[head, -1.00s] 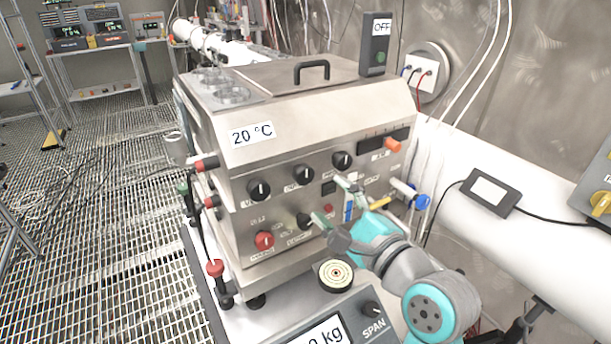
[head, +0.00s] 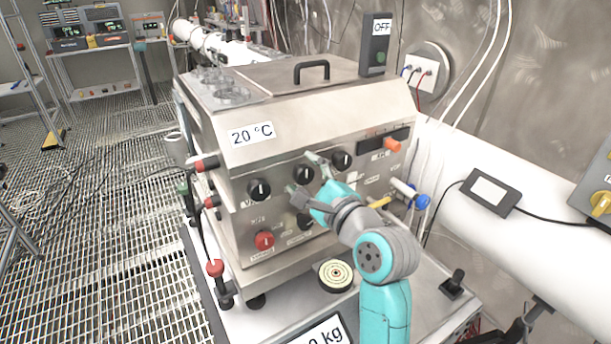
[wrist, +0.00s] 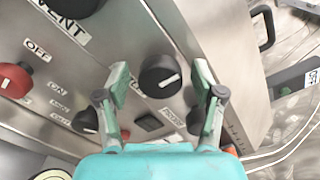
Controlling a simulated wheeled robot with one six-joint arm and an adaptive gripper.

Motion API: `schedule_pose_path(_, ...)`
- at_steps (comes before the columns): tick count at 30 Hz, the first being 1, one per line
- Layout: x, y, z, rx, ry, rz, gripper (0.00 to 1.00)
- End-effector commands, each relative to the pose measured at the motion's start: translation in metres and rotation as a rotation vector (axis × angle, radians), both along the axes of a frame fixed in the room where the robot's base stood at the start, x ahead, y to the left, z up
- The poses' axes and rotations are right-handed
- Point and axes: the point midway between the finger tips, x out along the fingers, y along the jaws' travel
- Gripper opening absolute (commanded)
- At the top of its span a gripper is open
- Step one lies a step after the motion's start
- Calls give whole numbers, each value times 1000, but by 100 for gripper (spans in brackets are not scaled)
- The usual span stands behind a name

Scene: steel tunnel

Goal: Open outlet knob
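A steel machine has a top row of black knobs, each with a white mark. The middle one, apparently the outlet knob (head: 303,174), lies between the fingers of my gripper (head: 305,176) in the head view. In the wrist view this black knob (wrist: 160,76) sits between the two spread fingertips, with gaps visible at its sides. Its white mark is near its lower right edge. My gripper is open, and I cannot tell how far its fingers reach over the knob.
The vent knob (head: 259,189) is left of the middle knob, and another black knob (head: 341,160) is to the right. Below are a red knob (head: 264,240) and another black knob (wrist: 85,120). A black rocker switch (wrist: 148,122) is close to my gripper.

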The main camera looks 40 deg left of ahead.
Motion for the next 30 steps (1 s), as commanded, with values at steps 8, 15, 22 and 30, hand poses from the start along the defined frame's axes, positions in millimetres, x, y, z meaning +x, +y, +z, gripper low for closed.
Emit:
schedule_pose_path(8,0,0,0,0,0,0,8)
schedule_pose_path(15,0,0,0,-8,-20,0,8)
schedule_pose_path(22,0,0,0,-49,-115,1,8)
schedule_pose_path(30,0,0,0,-136,-328,1,8)
